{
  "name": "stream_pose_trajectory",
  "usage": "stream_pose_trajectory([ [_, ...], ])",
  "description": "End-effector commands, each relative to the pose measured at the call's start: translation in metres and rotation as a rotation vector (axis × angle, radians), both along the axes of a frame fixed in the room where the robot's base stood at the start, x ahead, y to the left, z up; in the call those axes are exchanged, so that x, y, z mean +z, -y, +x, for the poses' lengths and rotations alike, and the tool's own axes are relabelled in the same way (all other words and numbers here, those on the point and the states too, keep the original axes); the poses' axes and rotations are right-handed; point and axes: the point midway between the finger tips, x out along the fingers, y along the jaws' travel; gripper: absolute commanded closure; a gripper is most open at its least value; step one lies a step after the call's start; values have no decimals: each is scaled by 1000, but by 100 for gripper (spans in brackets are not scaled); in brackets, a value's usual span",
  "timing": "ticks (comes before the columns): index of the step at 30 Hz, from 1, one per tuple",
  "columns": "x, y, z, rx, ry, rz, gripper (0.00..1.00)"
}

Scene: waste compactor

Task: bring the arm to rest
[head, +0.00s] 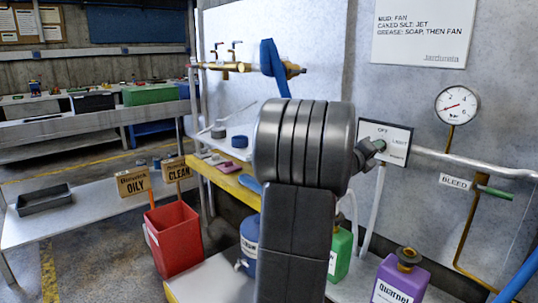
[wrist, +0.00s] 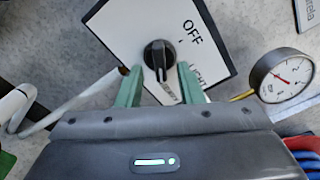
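My gripper (head: 379,145) is in front of the white switch panel (head: 398,136) on the grey wall. In the wrist view its two green fingers (wrist: 159,70) stand apart, open. The black rotary knob (wrist: 158,54) shows between and just beyond the fingertips, with a gap on each side. The panel (wrist: 118,27) appears tilted there, with an OFF label and another label partly hidden by the right finger. In the head view, my dark arm rises through the middle and hides part of the bench. The knob itself is hard to make out there.
A pressure gauge (head: 456,105) and a grey pipe (head: 470,163) are right of the panel. A BLEED lever (head: 494,192) hangs below the pipe. A purple jug (head: 402,278) and a green jug (head: 341,254) stand below. A red bin (head: 174,238) is at left.

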Motion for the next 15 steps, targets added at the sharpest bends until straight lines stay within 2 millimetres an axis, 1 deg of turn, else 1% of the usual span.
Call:
stream_pose_trajectory([
  [4,0,8,7,1,0,0,66],
  [15,0,7,7,1,-15,-14,66],
])
